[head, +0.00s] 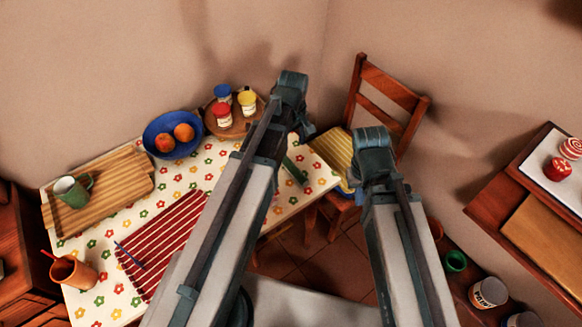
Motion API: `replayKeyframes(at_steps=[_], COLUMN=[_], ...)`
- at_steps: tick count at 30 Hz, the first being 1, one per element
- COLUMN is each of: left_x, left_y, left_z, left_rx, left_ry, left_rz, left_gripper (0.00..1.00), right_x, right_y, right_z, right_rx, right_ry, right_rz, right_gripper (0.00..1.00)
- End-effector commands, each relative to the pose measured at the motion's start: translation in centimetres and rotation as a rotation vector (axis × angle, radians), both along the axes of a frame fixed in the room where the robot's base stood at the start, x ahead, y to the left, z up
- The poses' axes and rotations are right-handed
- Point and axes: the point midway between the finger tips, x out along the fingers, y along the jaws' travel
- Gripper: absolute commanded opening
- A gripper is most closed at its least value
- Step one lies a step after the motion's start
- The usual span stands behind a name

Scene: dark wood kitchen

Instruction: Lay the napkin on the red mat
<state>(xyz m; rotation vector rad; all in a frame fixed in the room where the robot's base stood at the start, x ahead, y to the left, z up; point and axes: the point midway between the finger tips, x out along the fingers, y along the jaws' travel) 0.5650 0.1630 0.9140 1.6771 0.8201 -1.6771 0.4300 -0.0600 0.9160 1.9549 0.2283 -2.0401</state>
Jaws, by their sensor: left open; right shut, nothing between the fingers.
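The red mat (166,246) with pale stripes lies at the front of the flowered table; my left arm passes over its right side. A yellow striped cloth (333,148) lies by the chair seat, partly covered by my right arm; I cannot tell whether it is the napkin or a cushion. No other napkin shows clearly. My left gripper (291,97) is at the table's far right corner, open, its fingers hard to make out. My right gripper (372,153) is in front of the chair, shut and empty, its fingers turned from view.
A blue bowl of oranges (159,128), a round tray with jars (236,130), a wooden board (110,175) with a green mug (72,190) and an orange cup (74,272) stand on the table. A thin green item (295,170) lies near its right edge. A chair (393,90) stands behind.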

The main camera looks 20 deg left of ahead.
Motion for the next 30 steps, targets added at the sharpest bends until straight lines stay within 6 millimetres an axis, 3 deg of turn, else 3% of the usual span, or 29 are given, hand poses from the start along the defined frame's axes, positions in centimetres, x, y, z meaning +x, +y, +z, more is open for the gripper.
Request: replayKeyframes(at_steps=[15,25,30], left_x=[0.0,0.0,0.2], left_y=[-0.1,-0.1,-0.2], left_z=[-7.5,-7.9,-9.4], left_rx=[0.0,0.0,0.0], left_ry=[0.0,0.0,0.0], left_rz=[-0.002,-0.002,-0.002], left_gripper=[0.73,0.73,0.73], right_x=[0.0,0.0,0.0], right_y=[0.0,0.0,0.0], right_z=[-7.5,-7.9,-9.4], right_rx=[0.0,0.0,0.0], right_ry=[0.0,0.0,0.0], right_rz=[0.0,0.0,0.0], right_gripper=[0.0,0.0,0.0])
